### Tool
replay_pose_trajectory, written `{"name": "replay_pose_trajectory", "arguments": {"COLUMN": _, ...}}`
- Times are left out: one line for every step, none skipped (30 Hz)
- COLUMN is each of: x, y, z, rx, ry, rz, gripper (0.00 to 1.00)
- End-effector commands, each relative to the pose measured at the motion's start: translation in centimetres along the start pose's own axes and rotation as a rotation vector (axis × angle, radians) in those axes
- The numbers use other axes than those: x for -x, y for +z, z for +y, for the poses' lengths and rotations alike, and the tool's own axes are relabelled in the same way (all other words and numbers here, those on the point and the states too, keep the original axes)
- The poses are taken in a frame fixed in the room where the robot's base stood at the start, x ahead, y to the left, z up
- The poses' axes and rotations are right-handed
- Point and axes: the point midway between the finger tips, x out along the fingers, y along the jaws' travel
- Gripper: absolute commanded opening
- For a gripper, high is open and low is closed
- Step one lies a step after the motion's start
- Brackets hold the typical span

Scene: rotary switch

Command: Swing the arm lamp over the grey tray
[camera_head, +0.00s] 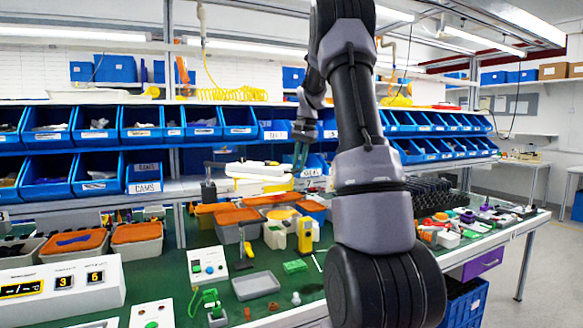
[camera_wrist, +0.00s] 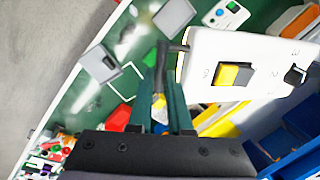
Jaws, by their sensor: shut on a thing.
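The arm lamp (camera_head: 262,170) has a white head with yellow below, level above the green bench and left of my gripper. The grey tray (camera_head: 255,285) lies flat on the green bench, lower than the lamp head and nearer the camera. It appears in the wrist view (camera_wrist: 175,15) too.
A white box with buttons (camera_head: 208,265) stands left of the tray. A green block (camera_head: 295,267) and a yellow handheld device (camera_head: 305,235) are behind and right of it. Orange-lidded bins (camera_head: 137,232) and blue shelf bins (camera_head: 97,175) line the back.

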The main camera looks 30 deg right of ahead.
Motion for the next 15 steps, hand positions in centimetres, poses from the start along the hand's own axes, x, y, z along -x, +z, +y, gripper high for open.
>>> {"name": "replay_pose_trajectory", "arguments": {"x": 0.05, "y": -0.40, "z": 0.00, "rx": 0.007, "ry": 0.000, "rz": 0.000, "gripper": 0.00}}
{"name": "replay_pose_trajectory", "arguments": {"x": 0.05, "y": -0.55, "z": -0.01, "rx": 0.012, "ry": 0.000, "rz": -0.001, "gripper": 0.00}}
{"name": "replay_pose_trajectory", "arguments": {"x": 0.05, "y": -0.71, "z": -0.02, "rx": 0.016, "ry": 0.000, "rz": -0.001, "gripper": 0.00}}
{"name": "replay_pose_trajectory", "arguments": {"x": 0.06, "y": -0.80, "z": -0.03, "rx": 0.019, "ry": 0.000, "rz": -0.001, "gripper": 0.00}}
{"name": "replay_pose_trajectory", "arguments": {"x": 0.06, "y": -0.87, "z": -0.03, "rx": 0.020, "ry": 0.000, "rz": -0.001, "gripper": 0.00}}
{"name": "replay_pose_trajectory", "arguments": {"x": 0.08, "y": -0.94, "z": -0.04, "rx": 0.022, "ry": 0.000, "rz": -0.001, "gripper": 0.00}}
{"name": "replay_pose_trajectory", "arguments": {"x": 0.09, "y": -0.98, "z": -0.04, "rx": 0.023, "ry": 0.000, "rz": 0.000, "gripper": 0.00}}
{"name": "replay_pose_trajectory", "arguments": {"x": 0.10, "y": -1.01, "z": -0.03, "rx": 0.023, "ry": 0.000, "rz": 0.000, "gripper": 0.00}}
{"name": "replay_pose_trajectory", "arguments": {"x": 0.11, "y": -1.03, "z": -0.03, "rx": 0.023, "ry": 0.000, "rz": 0.001, "gripper": 0.00}}
{"name": "replay_pose_trajectory", "arguments": {"x": 0.12, "y": -1.04, "z": -0.03, "rx": 0.023, "ry": 0.000, "rz": 0.002, "gripper": 0.00}}
{"name": "replay_pose_trajectory", "arguments": {"x": 0.13, "y": -1.06, "z": -0.02, "rx": 0.023, "ry": 0.000, "rz": 0.003, "gripper": 0.00}}
{"name": "replay_pose_trajectory", "arguments": {"x": 0.13, "y": -1.07, "z": -0.02, "rx": 0.024, "ry": 0.000, "rz": 0.003, "gripper": 0.00}}
{"name": "replay_pose_trajectory", "arguments": {"x": 0.14, "y": -1.08, "z": -0.02, "rx": 0.024, "ry": 0.000, "rz": 0.004, "gripper": 0.00}}
{"name": "replay_pose_trajectory", "arguments": {"x": 0.15, "y": -1.10, "z": -0.02, "rx": 0.024, "ry": 0.000, "rz": 0.004, "gripper": 0.00}}
{"name": "replay_pose_trajectory", "arguments": {"x": 0.16, "y": -1.11, "z": -0.02, "rx": 0.024, "ry": 0.000, "rz": 0.005, "gripper": 0.00}}
